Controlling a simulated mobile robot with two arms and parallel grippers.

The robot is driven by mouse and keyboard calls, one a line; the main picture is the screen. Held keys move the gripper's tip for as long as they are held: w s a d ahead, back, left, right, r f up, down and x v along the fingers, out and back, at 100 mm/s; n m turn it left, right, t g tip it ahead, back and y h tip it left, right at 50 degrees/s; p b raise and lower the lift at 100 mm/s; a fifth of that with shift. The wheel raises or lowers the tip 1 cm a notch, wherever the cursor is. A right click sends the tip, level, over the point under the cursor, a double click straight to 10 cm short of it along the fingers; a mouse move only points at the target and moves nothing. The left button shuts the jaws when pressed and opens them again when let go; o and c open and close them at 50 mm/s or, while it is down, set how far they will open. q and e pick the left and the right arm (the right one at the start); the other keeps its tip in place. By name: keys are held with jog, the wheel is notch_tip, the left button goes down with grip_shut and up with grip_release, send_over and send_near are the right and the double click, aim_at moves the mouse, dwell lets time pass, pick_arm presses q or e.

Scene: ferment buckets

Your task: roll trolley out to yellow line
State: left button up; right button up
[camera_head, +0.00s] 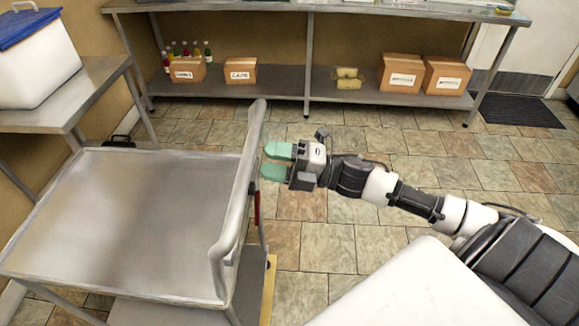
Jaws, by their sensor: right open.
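The grey metal trolley (130,220) stands at the left, with an empty top and a lower shelf partly in view. Its pale push handle (236,200) rises along its right side. My right gripper (272,161) has green fingertips and is open. It points left at the handle's far half, very close to it; I cannot tell whether they touch. A yellow strip (269,288) shows low beside the trolley's right edge, partly hidden by the trolley. I cannot tell whether it is the floor line. My left gripper is out of view.
A steel table (80,88) with a blue-lidded white bucket (38,62) stands behind the trolley at left. A long shelf unit (290,82) with cardboard boxes and bottles lines the back wall. Tiled floor (430,150) is clear between it and my arm. A dark mat (518,110) lies far right.

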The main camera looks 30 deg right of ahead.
jog(key=shift+b+v, duration=0.3)
jog(key=shift+v, duration=1.75)
jog(key=w+d+f+m+t+h, duration=0.1)
jog(key=d+f+m+h, duration=0.35)
jog(key=f, duration=0.35)
jog(key=w+d+f+m+t+h, duration=0.1)
jog(key=d+f+m+h, duration=0.2)
jog(key=f+m, duration=0.35)
jog(key=d+f+m+t+h, duration=0.1)
jog(key=d+f+m+h, duration=0.25)
jog(key=f, duration=0.55)
jog(key=s+f+m+g+h, duration=0.3)
jog(key=s+f+m+h, duration=0.15)
jog(key=f, duration=0.75)
jog(key=s+a+f+m+g+p, duration=0.1)
jog(key=s+a+f+m+g, duration=0.1)
jog(key=s+f, duration=0.45)
jog(key=s+a+f+m+g, duration=0.1)
jog(key=s+f+m+g, duration=0.15)
jog(key=s+f, duration=0.4)
jog(key=s+a+f+m+g, duration=0.1)
jog(key=s+a+f+g, duration=0.2)
jog(key=s, duration=0.7)
jog(key=s+a+f+m+g, duration=0.1)
jog(key=s+a+f+g, duration=0.3)
jog(key=s+a+f, duration=0.3)
jog(key=s+a, duration=0.1)
jog(key=s, duration=0.1)
jog(key=shift+s, duration=0.4)
